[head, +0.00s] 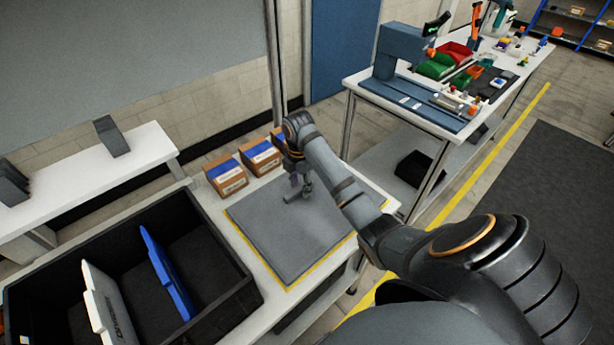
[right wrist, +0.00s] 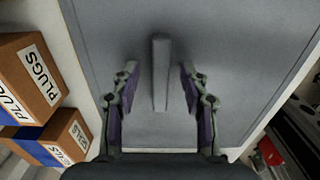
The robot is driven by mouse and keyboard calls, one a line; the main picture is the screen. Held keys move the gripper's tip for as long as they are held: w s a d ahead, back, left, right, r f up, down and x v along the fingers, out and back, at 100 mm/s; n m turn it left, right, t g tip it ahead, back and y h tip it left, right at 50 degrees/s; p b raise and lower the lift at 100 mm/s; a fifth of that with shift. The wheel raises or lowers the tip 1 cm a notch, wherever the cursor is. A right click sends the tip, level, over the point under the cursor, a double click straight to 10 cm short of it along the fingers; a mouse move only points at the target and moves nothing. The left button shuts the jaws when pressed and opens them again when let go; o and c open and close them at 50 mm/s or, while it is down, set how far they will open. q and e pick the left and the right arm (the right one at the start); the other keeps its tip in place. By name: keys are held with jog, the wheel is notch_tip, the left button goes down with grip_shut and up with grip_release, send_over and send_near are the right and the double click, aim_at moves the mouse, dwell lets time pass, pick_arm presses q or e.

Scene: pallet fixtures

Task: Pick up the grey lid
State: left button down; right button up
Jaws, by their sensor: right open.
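The grey lid (head: 262,225) is a flat, square plate lying on a yellow-edged area of the white table. A raised grey bar handle (right wrist: 160,75) stands up from its middle in the right wrist view. My right gripper (head: 298,191) is over the lid, pointing down at the handle. In the right wrist view its two fingers (right wrist: 158,88) are apart, one on each side of the handle, with a gap on both sides. Whether the fingertips are level with the handle or above it is hard to tell. My left gripper is not in view.
Cardboard boxes with blue bands (head: 226,175) stand along the lid's back edge; they also show at left in the right wrist view (right wrist: 30,80). A black crate (head: 225,285) holding a white panel (head: 105,305) and a blue panel (head: 168,272) is left of the lid.

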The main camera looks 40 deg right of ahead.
jog(key=shift+f, duration=0.1)
jog(key=c, duration=0.4)
grip_shut()
jog(key=shift+r, duration=0.2)
